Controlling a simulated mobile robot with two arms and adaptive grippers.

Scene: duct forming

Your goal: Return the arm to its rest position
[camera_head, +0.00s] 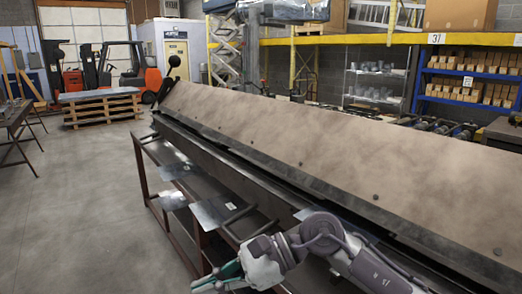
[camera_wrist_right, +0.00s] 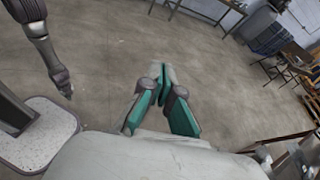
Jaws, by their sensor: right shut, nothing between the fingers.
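My right arm comes in from the lower right of the head view, in front of the long machine. Its right gripper (camera_head: 214,284) is low at the bottom edge, with teal fingers beside the machine's front shelf. In the right wrist view the right gripper (camera_wrist_right: 164,86) has its fingertips together with nothing between them, above bare floor. A grey arm link, probably of my left arm, hangs at the upper left of that view. It tapers to a dark end (camera_wrist_right: 65,88) whose jaw state is unclear. The left arm does not show in the head view.
The long machine with a brown sloped panel (camera_head: 300,140) runs diagonally across the head view. Sheet-metal pieces (camera_head: 217,209) stick out from its front shelf. Concrete floor (camera_head: 85,200) is open at left. A pallet stack (camera_head: 101,107) and forklifts stand at the back.

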